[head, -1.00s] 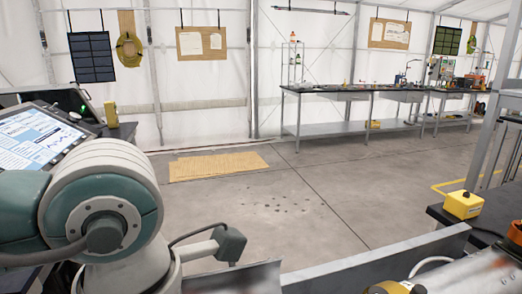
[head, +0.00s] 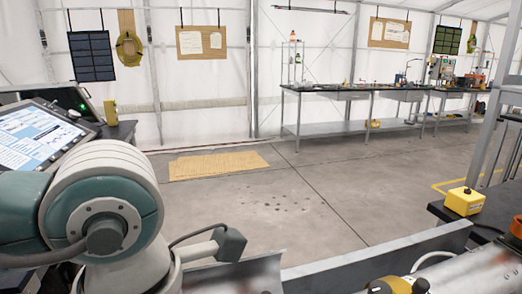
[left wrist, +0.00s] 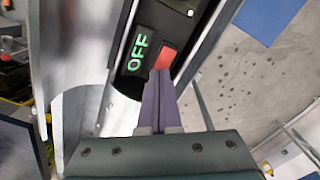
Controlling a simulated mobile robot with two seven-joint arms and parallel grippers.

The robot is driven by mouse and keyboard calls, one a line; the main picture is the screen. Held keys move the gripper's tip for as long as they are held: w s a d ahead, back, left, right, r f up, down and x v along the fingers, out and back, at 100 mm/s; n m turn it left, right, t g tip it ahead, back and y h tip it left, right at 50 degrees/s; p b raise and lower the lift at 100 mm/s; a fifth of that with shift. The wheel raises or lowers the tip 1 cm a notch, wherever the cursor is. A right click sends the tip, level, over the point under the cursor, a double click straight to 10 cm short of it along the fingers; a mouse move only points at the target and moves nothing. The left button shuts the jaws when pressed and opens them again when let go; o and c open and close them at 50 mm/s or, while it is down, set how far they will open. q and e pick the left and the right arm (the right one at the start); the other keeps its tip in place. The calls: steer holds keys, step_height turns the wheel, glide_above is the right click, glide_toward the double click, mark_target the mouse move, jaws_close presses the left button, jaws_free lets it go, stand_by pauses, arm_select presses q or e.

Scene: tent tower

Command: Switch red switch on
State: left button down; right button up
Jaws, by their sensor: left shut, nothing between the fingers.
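The red switch (left wrist: 166,56) is a small red piece on a black panel (left wrist: 131,80), in the left wrist view. A green lit "OFF" label (left wrist: 137,53) is just left of it. My left gripper (left wrist: 161,74) is shut and empty. Its fingertips are at the lower edge of the red switch; I cannot tell whether they touch it. The head view shows my left arm at the left, but neither the left gripper nor the red switch can be made out there. My right gripper is in neither view.
Bright metal sheeting (left wrist: 65,45) stands left of the panel. In the head view, a yellow box with a black button (head: 464,201) sits on a dark table at the right. A tablet screen (head: 35,137) is at the left. The floor between is open, with a flat tan board (head: 218,165).

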arm_select(q)
steer(key=shift+f+b, duration=0.3)
steer(key=shift+f, duration=0.1)
steer(key=shift+r, duration=0.1)
step_height(320, 180, up, 7)
steer(key=p, duration=0.5)
steer(key=shift+p, duration=0.35)
